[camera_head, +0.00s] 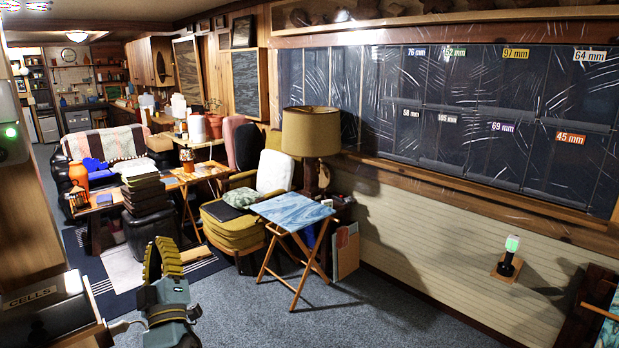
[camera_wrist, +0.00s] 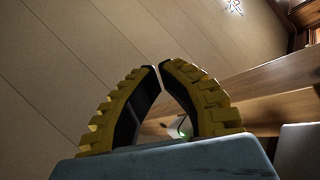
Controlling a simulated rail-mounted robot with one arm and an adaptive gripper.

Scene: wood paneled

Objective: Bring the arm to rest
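My gripper (camera_head: 161,243) is at the lower left of the head view, with its yellow ribbed fingers pointing up. In the wrist view my gripper (camera_wrist: 160,66) shows two yellow fingers with black inner pads. They lean together and their tips almost meet, with a thin gap. Nothing is held between them. The wrist camera looks up past the fingers at the panelled ceiling (camera_wrist: 60,60). No object touches the fingers.
A blue-topped folding table (camera_head: 291,211) stands right of my gripper, beside an armchair (camera_head: 235,228). A box marked CELLS (camera_head: 45,305) is at the lower left. A green-lit device (camera_head: 508,256) is on the right wall. The carpet (camera_head: 390,315) in front is clear.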

